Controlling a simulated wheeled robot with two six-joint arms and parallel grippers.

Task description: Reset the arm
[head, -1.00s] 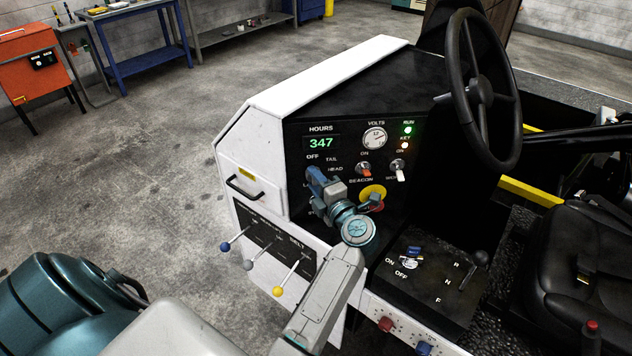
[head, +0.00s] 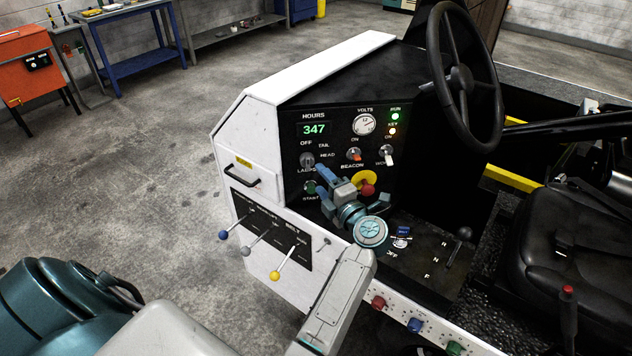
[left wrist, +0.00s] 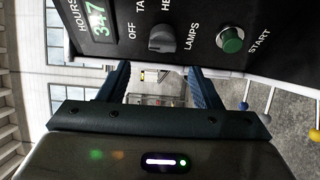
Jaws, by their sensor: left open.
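My left arm reaches in front of the black dashboard (head: 295,118). My left gripper (head: 319,182) is open and empty in the head view, its blue fingers pointing at the panel's lower left. The green start button (head: 310,187) appears just left of the fingertips. The lamps knob (head: 307,160) is just above them. In the left wrist view the two fingers (left wrist: 158,78) are spread with nothing between them. The lamps knob (left wrist: 162,38) and start button (left wrist: 230,40) lie beyond them. My right gripper is not in view.
The red stop button on its yellow plate (head: 365,178) is close to the gripper. Several belt levers (head: 287,262) stick out at the front left. The steering wheel (head: 463,75) and seat (head: 570,240) are to the right. Open floor (head: 120,170) lies left.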

